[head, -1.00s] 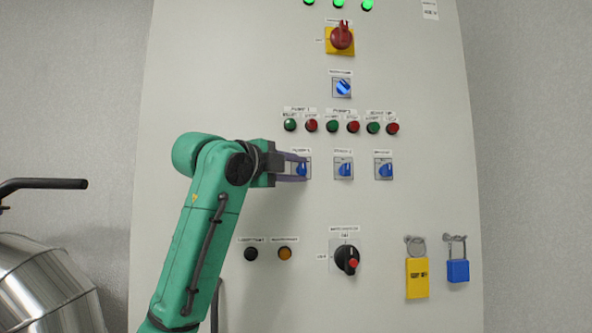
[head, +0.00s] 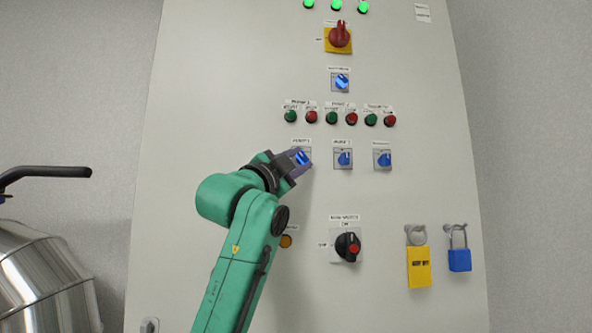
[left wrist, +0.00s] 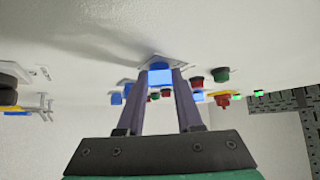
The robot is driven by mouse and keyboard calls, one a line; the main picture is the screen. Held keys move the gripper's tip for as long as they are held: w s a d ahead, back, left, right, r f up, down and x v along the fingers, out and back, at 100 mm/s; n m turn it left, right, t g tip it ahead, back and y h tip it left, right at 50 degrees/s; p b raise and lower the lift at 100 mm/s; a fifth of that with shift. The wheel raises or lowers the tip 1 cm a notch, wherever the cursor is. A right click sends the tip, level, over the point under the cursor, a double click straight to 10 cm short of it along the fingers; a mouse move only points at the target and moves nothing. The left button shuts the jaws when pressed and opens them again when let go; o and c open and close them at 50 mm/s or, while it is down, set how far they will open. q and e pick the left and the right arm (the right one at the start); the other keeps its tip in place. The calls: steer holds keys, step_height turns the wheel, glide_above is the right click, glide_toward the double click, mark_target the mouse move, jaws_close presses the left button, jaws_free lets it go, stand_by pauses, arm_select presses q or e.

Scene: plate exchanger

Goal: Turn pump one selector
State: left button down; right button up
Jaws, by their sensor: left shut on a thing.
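The pump one selector (head: 302,157) is a blue knob on a small plate, leftmost in the row of three blue selectors on the pale panel. My left gripper (head: 299,162) is at this knob, its arm coming up from below and its fingers tilted up to the right. In the left wrist view the two purple-grey fingers of my left gripper (left wrist: 165,92) are closed on the sides of the blue selector knob (left wrist: 160,77). The fingers partly hide the knob and its plate in the head view. My right gripper is in neither view.
Two more blue selectors (head: 344,159) (head: 383,160) sit to the right. Green and red buttons (head: 331,118) run in a row above. A steel vessel (head: 40,280) stands at left.

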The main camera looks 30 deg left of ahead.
arm_select(q)
steer(key=shift+n+t+y+b, duration=0.35)
steer(key=shift+n+y, duration=0.25)
steer(key=shift+n, duration=0.2)
steer(key=shift+s+r+n, duration=0.1)
steer(key=shift+r+n, duration=0.1)
steer(key=shift+n, duration=0.1)
steer(key=c, duration=0.8)
jaws_free()
steer(key=shift+o, duration=1.2)
steer(key=shift+d, duration=0.15)
steer(key=shift+d+f, duration=0.1)
